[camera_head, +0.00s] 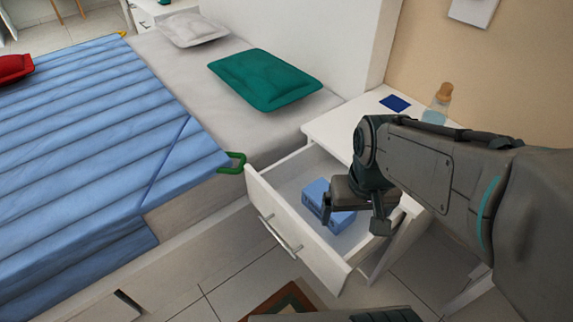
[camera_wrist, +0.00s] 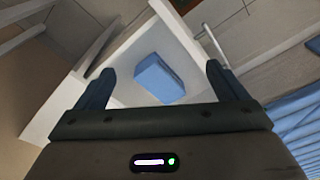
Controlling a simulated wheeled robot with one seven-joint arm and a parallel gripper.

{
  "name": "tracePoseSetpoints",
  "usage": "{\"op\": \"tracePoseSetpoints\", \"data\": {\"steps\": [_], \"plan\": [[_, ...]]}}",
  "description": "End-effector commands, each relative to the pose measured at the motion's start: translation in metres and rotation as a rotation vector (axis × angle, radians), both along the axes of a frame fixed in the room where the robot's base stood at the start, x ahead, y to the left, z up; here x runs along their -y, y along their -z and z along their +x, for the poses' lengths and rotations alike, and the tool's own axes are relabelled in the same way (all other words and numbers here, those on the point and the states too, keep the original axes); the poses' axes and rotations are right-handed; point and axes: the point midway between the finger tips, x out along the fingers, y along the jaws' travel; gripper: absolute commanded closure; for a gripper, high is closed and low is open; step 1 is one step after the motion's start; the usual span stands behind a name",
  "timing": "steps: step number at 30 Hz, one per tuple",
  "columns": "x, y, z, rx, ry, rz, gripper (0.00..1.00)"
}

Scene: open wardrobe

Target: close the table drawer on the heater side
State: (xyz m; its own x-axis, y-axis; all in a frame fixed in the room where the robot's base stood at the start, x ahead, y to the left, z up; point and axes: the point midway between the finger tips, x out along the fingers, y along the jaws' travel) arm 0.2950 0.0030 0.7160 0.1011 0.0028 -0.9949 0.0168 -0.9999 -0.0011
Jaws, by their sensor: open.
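The white table drawer (camera_head: 290,233) is pulled open from the small white table (camera_head: 330,128) beside the bed. Its front panel carries a grey bar handle (camera_head: 280,236). A blue box (camera_head: 316,195) lies inside the drawer. My gripper (camera_head: 349,226) is over the drawer, above and beside the blue box, open with nothing between its fingers. In the wrist view my gripper (camera_wrist: 160,85) has its fingers apart, with the blue box (camera_wrist: 159,78) seen between them and apart from them. The drawer (camera_wrist: 135,50) also shows there. No heater can be made out.
The bed with a blue striped cover (camera_head: 90,110) and a green pillow (camera_head: 265,79) stands left of the table. A corked bottle (camera_head: 439,103) and a dark blue flat item (camera_head: 395,103) are on the tabletop.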

Motion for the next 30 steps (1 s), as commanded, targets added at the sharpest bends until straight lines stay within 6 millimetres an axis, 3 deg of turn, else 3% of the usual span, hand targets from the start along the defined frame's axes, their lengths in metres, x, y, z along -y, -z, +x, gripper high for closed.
{"op": "tracePoseSetpoints", "data": {"steps": [1, 5, 9, 14, 20, 30], "plan": [[0.0, 0.0, 0.0, -0.003, -0.006, -0.003, 0.23], [-0.005, -0.002, 0.006, -0.039, -0.09, -0.043, 0.59], [-0.021, -0.003, 0.021, -0.125, -0.316, -0.151, 0.98], [-0.048, 0.0, 0.044, -0.232, -0.643, -0.305, 1.0], [-0.096, 0.009, 0.07, -0.341, -1.052, -0.495, 1.0], [-0.208, 0.044, 0.088, -0.458, -1.711, -0.808, 1.0]]}}
